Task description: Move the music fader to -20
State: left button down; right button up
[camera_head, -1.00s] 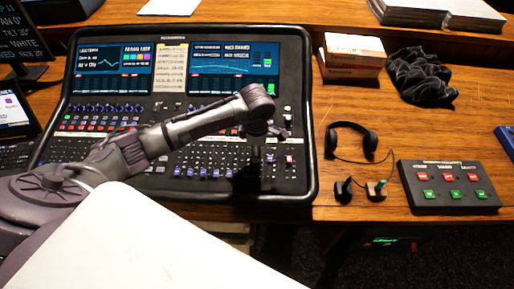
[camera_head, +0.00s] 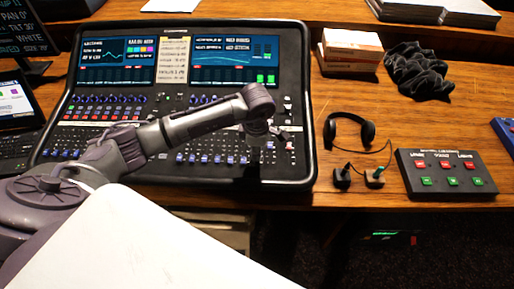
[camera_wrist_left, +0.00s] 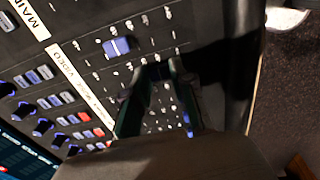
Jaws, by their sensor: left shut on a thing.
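The mixing desk (camera_head: 120,186) has two lit screens above rows of knobs and faders. My left arm reaches over its right half, and the left gripper (camera_head: 256,148) points down at the fader area, dark against the black panel. In the left wrist view the two dark fingers (camera_wrist_left: 160,78) reach down to the fader panel, shut on what seems to be a fader cap, mostly hidden by them. A blue fader cap (camera_wrist_left: 117,46) stands free beside them. A white label strip (camera_wrist_left: 75,75) reads "VIDEO"; the music label and scale numbers are not legible. My right gripper is not in view.
Right of the desk lie black headphones (camera_head: 350,128), a button box (camera_head: 447,190) with red and green buttons, a stack of boxes (camera_head: 349,50) and a dark cloth (camera_head: 420,72). A screen (camera_head: 15,105) and keyboard (camera_head: 15,150) stand at the left.

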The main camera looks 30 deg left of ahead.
pick_arm(q)
jog(key=shift+w+a+r, duration=0.2)
jog(key=shift+w+r, duration=0.05)
jog(key=shift+w, duration=0.3)
jog(key=c, duration=1.3)
grip_release()
jog(key=shift+w+a+f, duration=0.15)
jog(key=shift+w+f, duration=0.05)
jog(key=shift+w, duration=0.05)
jog(key=o, duration=0.3)
jog(key=shift+o, duration=0.2)
jog(key=shift+s+r, duration=0.1)
jog(key=shift+s, duration=0.1)
notch_tip(320, 180, up, 12)
jog(key=s, duration=0.1)
jog(key=shift+s+d, duration=0.15)
jog(key=shift+d, duration=0.2)
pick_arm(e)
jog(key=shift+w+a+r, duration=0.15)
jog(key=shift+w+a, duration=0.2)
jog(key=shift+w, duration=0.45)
